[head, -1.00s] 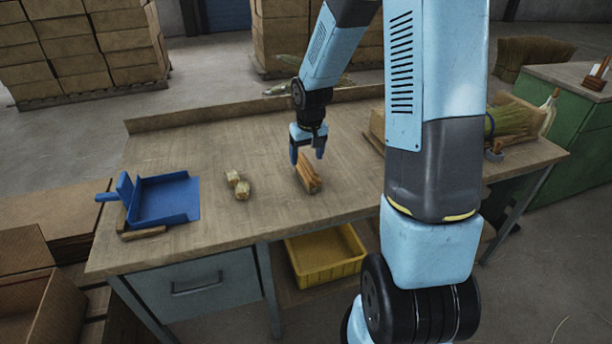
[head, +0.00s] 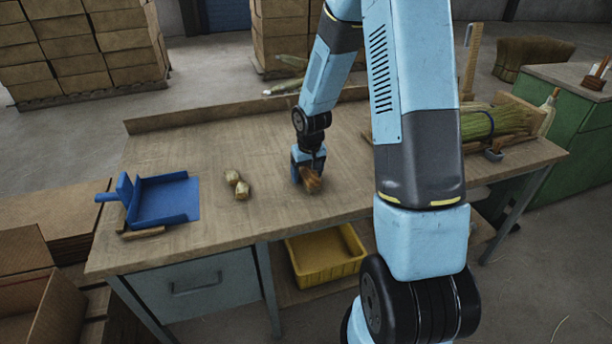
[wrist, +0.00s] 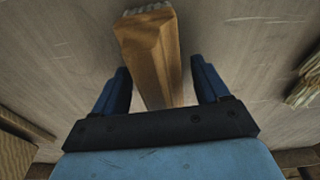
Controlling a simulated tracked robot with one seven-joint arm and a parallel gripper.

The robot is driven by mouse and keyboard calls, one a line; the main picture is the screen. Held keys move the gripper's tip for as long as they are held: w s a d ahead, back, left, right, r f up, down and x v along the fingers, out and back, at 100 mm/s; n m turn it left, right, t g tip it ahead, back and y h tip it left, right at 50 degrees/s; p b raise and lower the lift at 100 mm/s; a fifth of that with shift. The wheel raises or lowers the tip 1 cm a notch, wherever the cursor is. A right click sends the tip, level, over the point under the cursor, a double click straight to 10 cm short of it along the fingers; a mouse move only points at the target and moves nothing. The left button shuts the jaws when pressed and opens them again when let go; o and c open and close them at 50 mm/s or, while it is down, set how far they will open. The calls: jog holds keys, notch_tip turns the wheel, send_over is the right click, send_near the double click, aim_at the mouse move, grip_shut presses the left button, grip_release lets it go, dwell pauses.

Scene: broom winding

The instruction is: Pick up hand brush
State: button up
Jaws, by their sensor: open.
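The hand brush (head: 311,182) lies on the workbench (head: 270,150), right of the middle of its front part. It is a brown wooden block; the wrist view shows it (wrist: 150,55) with a pale bristly far end. My gripper (head: 306,172) is down at the brush and partly covers it in the head view. In the wrist view my gripper (wrist: 160,78) is open, with one blue finger on each side of the block. Bare gaps show between both fingers and the wood. The near end of the brush is hidden behind the gripper's body.
Two pale bundles (head: 238,185) lie left of the gripper. A blue dustpan (head: 165,200) lies at the bench's left, with a wooden piece (head: 143,233) at its front edge. Bound straw (head: 495,122) lies at the right. A yellow bin (head: 325,270) sits below.

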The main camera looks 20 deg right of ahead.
jog(key=c, duration=1.1)
jog(key=shift+r, duration=0.15)
jog(key=shift+r, duration=0.25)
notch_tip(320, 180, up, 2)
jog(key=shift+w+r, duration=0.1)
jog(key=shift+r, duration=0.15)
jog(key=s+r, duration=0.1)
jog(key=r, duration=0.1)
jog(key=s+a+r, duration=0.1)
jog(key=s+r, duration=0.3)
jog(key=shift+s+a+r, duration=0.1)
jog(key=shift+a, duration=0.25)
jog(key=s+a+r, duration=0.1)
jog(key=s, duration=0.1)
jog(key=s+a+r, duration=0.1)
jog(key=s, duration=0.2)
jog(key=s+r, duration=0.1)
jog(key=s, duration=0.2)
jog(key=shift+s+a+r, duration=0.15)
jog(key=shift+a+r, duration=0.15)
jog(key=shift+a, duration=0.1)
